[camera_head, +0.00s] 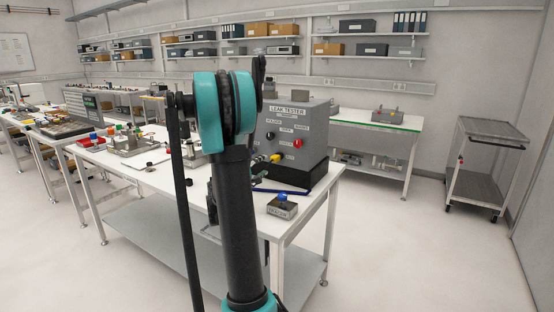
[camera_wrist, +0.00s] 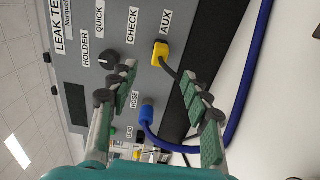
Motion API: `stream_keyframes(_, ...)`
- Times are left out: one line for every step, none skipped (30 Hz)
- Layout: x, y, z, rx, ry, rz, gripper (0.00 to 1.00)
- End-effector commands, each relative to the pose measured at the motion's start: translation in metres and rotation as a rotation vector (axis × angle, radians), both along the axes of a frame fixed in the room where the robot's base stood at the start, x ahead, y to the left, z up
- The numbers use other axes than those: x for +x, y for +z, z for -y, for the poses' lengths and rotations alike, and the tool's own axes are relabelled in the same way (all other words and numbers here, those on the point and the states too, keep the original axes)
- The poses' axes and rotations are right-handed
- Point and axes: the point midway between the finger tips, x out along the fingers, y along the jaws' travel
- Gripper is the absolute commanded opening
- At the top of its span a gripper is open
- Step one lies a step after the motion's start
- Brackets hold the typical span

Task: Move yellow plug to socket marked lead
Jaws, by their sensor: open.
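The leak tester (camera_head: 312,125) is a grey box with a labelled front panel (camera_wrist: 80,62), which appears turned sideways in the wrist view. The yellow plug (camera_wrist: 160,53) sits in the panel beside the AUX label, with a dark cable trailing from it. It also shows in the head view (camera_head: 275,158). The LEAD label (camera_wrist: 130,133) is lower on the panel in the wrist view; I cannot make out its socket clearly. My gripper (camera_wrist: 158,78) is open and empty, its fingers either side of the plug's cable, the plug just past the fingertips.
A blue plug (camera_wrist: 147,113) with a thick blue hose (camera_wrist: 238,115) sits by the HOSE label, close to LEAD. A black knob (camera_wrist: 109,60) stands out near the left finger. A small grey box (camera_head: 282,208) stands at the table's front corner.

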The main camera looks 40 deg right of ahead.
Motion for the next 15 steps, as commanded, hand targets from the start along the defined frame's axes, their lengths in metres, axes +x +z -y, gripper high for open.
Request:
stream_keyframes(0.000, 0.000, 0.000, 0.001, 0.000, 0.000, 0.48)
stream_keyframes(0.000, 0.000, 0.000, 0.001, 0.000, 0.001, 0.48)
stream_keyframes(0.000, 0.000, 0.000, 0.001, 0.000, 0.001, 0.48)
stream_keyframes(0.000, 0.000, 0.000, 0.001, 0.000, 0.001, 0.48)
stream_keyframes(0.000, 0.000, 0.000, 0.001, 0.000, 0.001, 0.48)
stream_keyframes(0.000, 0.000, 0.000, 0.002, 0.000, 0.000, 0.48)
stream_keyframes(0.000, 0.000, 0.001, 0.002, 0.000, 0.000, 0.48)
stream_keyframes(0.000, 0.000, 0.001, 0.002, -0.001, 0.000, 0.48)
stream_keyframes(0.001, 0.000, 0.003, 0.003, -0.001, 0.001, 0.48)
stream_keyframes(0.002, 0.000, 0.005, 0.003, -0.002, 0.001, 0.48)
stream_keyframes(0.002, 0.000, 0.007, 0.003, -0.002, 0.001, 0.48)
stream_keyframes(0.004, 0.000, 0.010, 0.003, -0.002, 0.001, 0.48)
stream_keyframes(0.005, 0.000, 0.013, 0.003, -0.002, 0.001, 0.48)
stream_keyframes(0.007, 0.000, 0.016, 0.003, -0.001, 0.001, 0.48)
stream_keyframes(0.008, 0.000, 0.021, 0.003, -0.002, 0.001, 0.48)
